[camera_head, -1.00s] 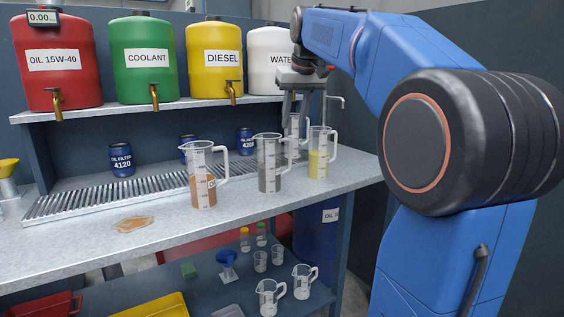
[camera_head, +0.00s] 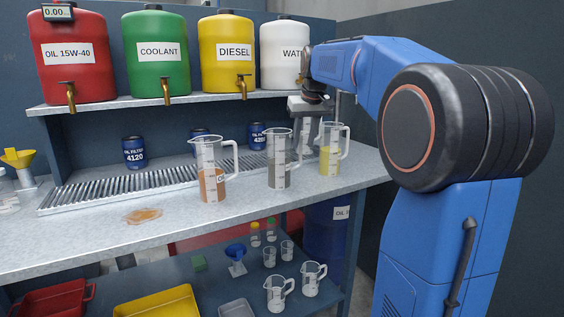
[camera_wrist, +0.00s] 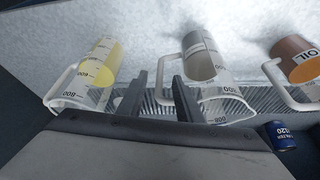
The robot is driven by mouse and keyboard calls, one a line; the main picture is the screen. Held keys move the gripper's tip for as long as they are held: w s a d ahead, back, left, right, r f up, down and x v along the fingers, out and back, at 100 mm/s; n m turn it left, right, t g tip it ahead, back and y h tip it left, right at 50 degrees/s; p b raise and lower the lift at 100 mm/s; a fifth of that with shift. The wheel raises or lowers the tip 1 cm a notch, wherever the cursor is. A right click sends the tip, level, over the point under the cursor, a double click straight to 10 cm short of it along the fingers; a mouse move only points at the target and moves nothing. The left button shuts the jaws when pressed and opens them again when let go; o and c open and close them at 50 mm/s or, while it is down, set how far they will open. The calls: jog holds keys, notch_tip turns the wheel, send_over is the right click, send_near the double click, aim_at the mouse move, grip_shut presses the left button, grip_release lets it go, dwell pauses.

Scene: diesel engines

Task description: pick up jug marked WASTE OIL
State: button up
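A measuring jug with brown liquid (camera_head: 211,186) stands on the bench. Its label is only partly visible, and in the wrist view the brown jug (camera_wrist: 299,70) shows the letters "OIL". A jug with grey liquid (camera_head: 279,172) and a jug with yellow liquid (camera_head: 330,160) stand to its right. My gripper (camera_wrist: 160,92) is open, with its fingers between the yellow jug and the grey jug in the wrist view. The grey jug's handle shows near the fingers; contact cannot be told. In the head view my gripper is behind the jugs, partly hidden.
A ribbed drain grate (camera_head: 120,187) and oil filters (camera_head: 134,152) lie behind the jugs. A brown spill (camera_head: 143,216) is on the bench at left. Several labelled drums, including DIESEL (camera_head: 228,60), stand on the shelf above. Small jugs (camera_head: 277,292) and trays stand below.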

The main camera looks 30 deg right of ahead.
aim_at(301, 154)
jog(key=shift+s+x, duration=0.1)
jog(key=shift+x, duration=1.35)
jog(key=shift+s+x, duration=0.15)
jog(key=shift+x, duration=1.3)
jog(key=shift+f, duration=0.1)
grip_shut()
